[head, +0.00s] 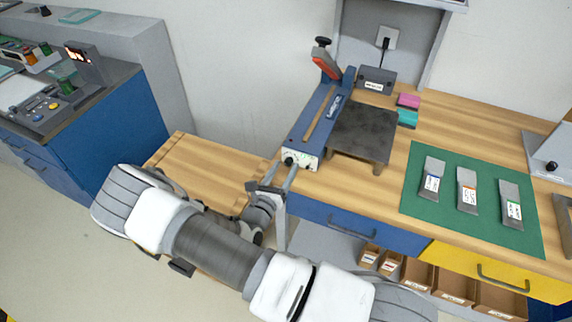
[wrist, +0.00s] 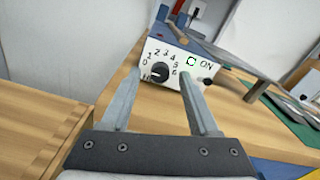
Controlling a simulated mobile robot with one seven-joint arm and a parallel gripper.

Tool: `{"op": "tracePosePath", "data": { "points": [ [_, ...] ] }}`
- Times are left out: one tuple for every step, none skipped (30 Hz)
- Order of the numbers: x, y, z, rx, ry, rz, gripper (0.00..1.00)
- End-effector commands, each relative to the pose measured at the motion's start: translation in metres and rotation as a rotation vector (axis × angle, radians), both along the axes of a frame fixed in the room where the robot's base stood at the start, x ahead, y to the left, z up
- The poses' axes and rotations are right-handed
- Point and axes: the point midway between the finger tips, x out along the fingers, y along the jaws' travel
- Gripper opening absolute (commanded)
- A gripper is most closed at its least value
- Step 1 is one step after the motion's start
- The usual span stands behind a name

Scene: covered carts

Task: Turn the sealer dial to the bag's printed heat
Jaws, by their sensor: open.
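The blue heat sealer (head: 318,120) stands at the left end of the wooden bench, its pale front panel (head: 300,158) facing my arm. In the wrist view its black round dial (wrist: 160,72) has digits from 0 to 6 arched around it; I cannot tell for certain where it points. My gripper (head: 288,173) is open in front of the panel, with its fingers to either side of the dial in the wrist view and no clear contact. Three grey bags with labels, left (head: 432,181), middle (head: 467,190) and right (head: 511,205), lie on a green mat (head: 416,207). Their print is too small to read.
A dark platform (head: 364,132) adjoins the sealer on the right. A green-outlined square beside "ON" (wrist: 206,64) and a small black knob (wrist: 207,81) are on the panel. Pink (head: 408,100) and teal (head: 407,118) blocks sit behind. Small boxes (head: 419,275) stand below the bench.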

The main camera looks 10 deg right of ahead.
Motion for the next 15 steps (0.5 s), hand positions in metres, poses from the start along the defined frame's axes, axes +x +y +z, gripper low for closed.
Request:
{"op": "tracePosePath", "data": {
  "points": [
    [0.0045,-0.0041,0.0005,0.0,0.0,-0.002,0.61],
    [0.0063,-0.0056,0.0003,0.0,0.0,-0.002,0.61],
    [0.0084,-0.007,0.0,0.0,0.001,-0.001,0.61],
    [0.0097,-0.0078,-0.0001,0.0,0.001,-0.001,0.61],
    [0.0107,-0.0085,-0.0003,0.0,0.001,0.0,0.61],
    [0.0116,-0.009,-0.0004,0.0,0.001,0.0,0.61],
    [0.0121,-0.0094,-0.0004,0.0,0.001,0.0,0.61],
    [0.0124,-0.0095,-0.0004,0.0,0.001,0.0,0.61],
    [0.0125,-0.0096,-0.0004,0.0,0.001,0.0,0.61],
    [0.0126,-0.0096,-0.0003,0.0,0.001,0.0,0.61],
    [0.0125,-0.0095,-0.0003,0.0,0.001,0.0,0.61],
    [0.0124,-0.0095,-0.0003,0.0,0.001,0.0,0.61],
    [0.0124,-0.0095,-0.0003,0.0,0.001,0.0,0.61],
    [0.0124,-0.0095,-0.0003,0.0,0.001,0.0,0.61],
    [0.0123,-0.0094,-0.0002,-0.001,0.001,0.0,0.54]
  ]
}}
